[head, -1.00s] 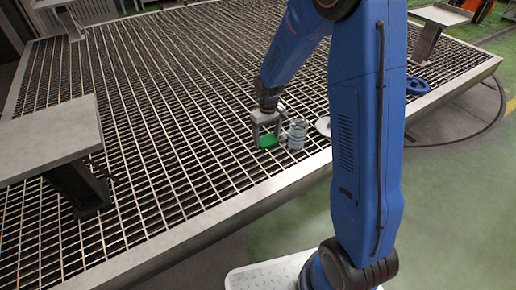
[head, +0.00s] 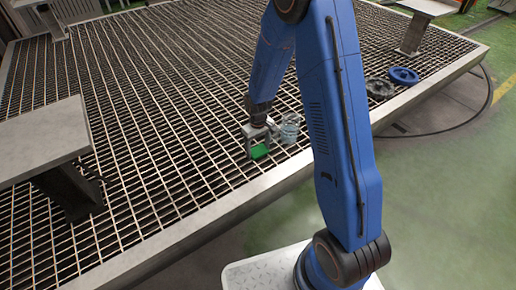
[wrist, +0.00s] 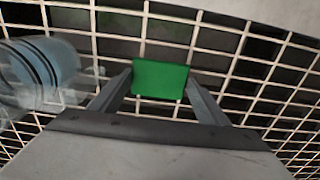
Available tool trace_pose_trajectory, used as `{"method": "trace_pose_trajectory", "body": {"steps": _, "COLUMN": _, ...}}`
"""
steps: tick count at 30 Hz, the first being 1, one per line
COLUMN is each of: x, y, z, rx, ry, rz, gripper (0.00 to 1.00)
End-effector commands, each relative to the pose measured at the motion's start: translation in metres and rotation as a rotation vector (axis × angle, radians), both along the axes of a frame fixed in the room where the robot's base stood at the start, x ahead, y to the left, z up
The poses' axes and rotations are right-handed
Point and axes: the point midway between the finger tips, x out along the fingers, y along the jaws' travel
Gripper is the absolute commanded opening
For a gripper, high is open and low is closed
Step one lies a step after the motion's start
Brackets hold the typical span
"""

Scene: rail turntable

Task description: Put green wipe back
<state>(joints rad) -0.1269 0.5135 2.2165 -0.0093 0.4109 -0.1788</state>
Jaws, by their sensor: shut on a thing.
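The green wipe (head: 259,151) is a small flat green piece. It also shows in the wrist view (wrist: 160,79), between the two fingertips. My gripper (head: 257,148) is shut on it, with one finger at each side edge in the wrist view (wrist: 159,84). The wipe is over the metal grating near its front edge; I cannot tell whether it touches the grating. A clear and bluish cylindrical container (head: 289,129) stands just right of the gripper in the head view. In the wrist view the container (wrist: 45,65) is blurred at the left.
The grating platform (head: 160,110) has a raised metal rim at the front. A grey raised plate (head: 40,138) stands at the left. A blue handwheel (head: 403,76) and a dark round part (head: 379,88) lie at the right. Open grating lies left of the gripper.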

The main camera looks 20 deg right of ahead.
Motion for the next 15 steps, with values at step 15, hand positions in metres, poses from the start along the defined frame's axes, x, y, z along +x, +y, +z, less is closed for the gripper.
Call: {"method": "trace_pose_trajectory", "body": {"steps": 15, "x": 0.0005, "y": 0.0, "z": -0.0029, "rx": 0.001, "ry": -0.002, "rz": 0.0, "gripper": 0.88}}
